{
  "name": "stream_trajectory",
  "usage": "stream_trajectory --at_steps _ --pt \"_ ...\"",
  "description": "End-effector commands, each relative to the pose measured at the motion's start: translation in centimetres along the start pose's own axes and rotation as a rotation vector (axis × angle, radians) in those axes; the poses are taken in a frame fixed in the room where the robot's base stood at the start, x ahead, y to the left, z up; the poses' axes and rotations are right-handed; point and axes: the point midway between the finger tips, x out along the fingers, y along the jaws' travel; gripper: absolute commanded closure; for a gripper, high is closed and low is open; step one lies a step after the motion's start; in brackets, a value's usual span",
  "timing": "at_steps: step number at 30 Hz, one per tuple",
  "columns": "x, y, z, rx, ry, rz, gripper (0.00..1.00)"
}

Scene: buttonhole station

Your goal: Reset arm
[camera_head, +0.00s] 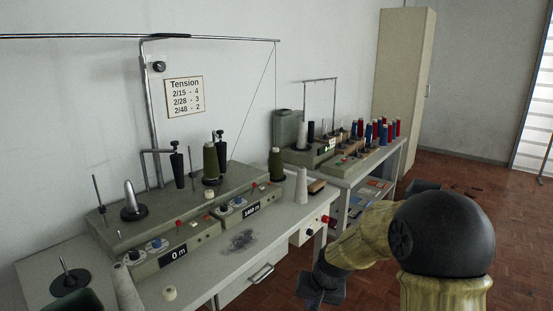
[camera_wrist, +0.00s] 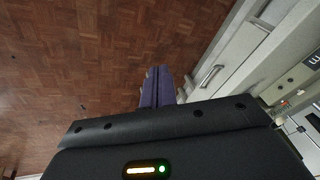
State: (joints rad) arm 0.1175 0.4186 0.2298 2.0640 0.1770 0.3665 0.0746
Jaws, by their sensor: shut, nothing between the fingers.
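My arm (camera_head: 360,240) is folded in the right foreground of the head view, in front of the tables. My gripper (camera_wrist: 158,78) points over the floor in the wrist view, its two purple-grey fingers together and empty. In the head view the dark end of the arm hangs beside the front edge of the near table, and its fingertips are not clear. It appears to touch nothing.
A second table with spools (camera_head: 384,135) and a tall cabinet (camera_head: 403,70) stand behind. Parquet floor (camera_wrist: 75,60) is open.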

Motion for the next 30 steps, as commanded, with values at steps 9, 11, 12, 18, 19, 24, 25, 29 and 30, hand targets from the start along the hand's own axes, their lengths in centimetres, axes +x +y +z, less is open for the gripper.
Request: stream_trajectory --at_steps 9,11,12,18,19,24,25,29,30 --pt "-6.0 5.1 9.5 -0.122 -0.024 0.138 1.00" --pt "-6.6 5.8 10.9 -0.134 -0.030 0.151 1.00" --pt "-7.0 6.2 11.8 -0.142 -0.032 0.158 1.00" --pt "-8.6 7.9 16.0 -0.174 -0.047 0.186 1.00" --pt "-9.4 7.7 15.7 -0.175 -0.047 0.186 1.00" --pt "-11.7 7.1 14.8 -0.173 -0.048 0.185 1.00" --pt "-12.1 7.0 14.7 -0.173 -0.048 0.185 1.00" --pt "-14.3 6.5 14.1 -0.173 -0.048 0.185 1.00" --pt "-15.1 6.3 13.9 -0.172 -0.048 0.185 1.00"
